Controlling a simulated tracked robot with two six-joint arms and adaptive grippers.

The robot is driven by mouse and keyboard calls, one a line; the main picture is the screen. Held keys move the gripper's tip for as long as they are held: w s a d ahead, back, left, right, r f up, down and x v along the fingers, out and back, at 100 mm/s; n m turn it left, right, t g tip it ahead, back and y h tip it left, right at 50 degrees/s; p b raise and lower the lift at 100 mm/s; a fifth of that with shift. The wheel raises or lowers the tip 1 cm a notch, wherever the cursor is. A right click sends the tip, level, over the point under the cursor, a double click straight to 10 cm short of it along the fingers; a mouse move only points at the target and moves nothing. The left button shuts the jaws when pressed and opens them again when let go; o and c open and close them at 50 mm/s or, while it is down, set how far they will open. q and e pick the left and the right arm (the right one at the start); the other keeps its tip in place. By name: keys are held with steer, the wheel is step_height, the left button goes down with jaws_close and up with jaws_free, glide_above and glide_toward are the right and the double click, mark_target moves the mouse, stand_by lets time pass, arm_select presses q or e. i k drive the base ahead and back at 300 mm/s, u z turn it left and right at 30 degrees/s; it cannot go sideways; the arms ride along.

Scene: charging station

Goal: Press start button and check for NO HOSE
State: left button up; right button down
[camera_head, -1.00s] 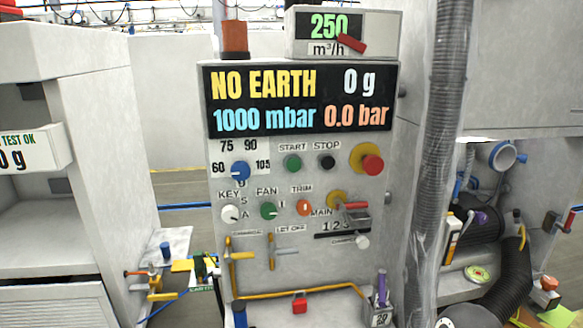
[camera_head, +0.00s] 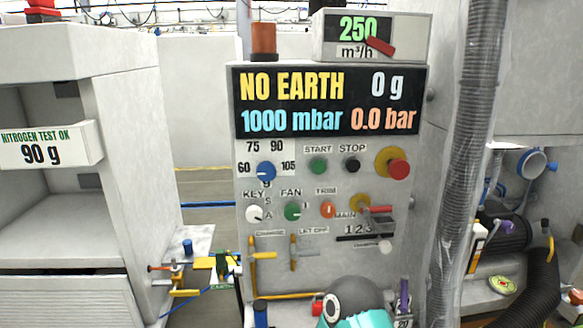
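The control panel (camera_head: 330,235) stands in the middle of the camera_head view. Its green START button (camera_head: 318,166) is in the upper row, beside the black STOP button (camera_head: 352,165). The display (camera_head: 330,102) reads "NO EARTH", "0 g", "1000 mbar" and "0.0 bar"; the words NO HOSE do not show. A rounded grey and teal arm part of mine shows at the bottom edge, in front of the panel's lower part and below the buttons. I cannot tell which arm it belongs to. No gripper fingers are in view.
A red emergency knob (camera_head: 398,169) sits right of STOP, and a red-handled MAIN switch (camera_head: 380,210) below it. A grey corrugated hose (camera_head: 475,150) hangs down the panel's right side. A cabinet (camera_head: 125,150) stands at left, with a "NITROGEN TEST OK 90 g" sign (camera_head: 48,147).

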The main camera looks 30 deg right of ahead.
mark_target(318, 166)
steer(key=z, duration=0.1)
steer(key=k, duration=1)
steer(key=z, duration=0.8)
steer(key=i, duration=0.85)
steer(key=z, duration=0.05)
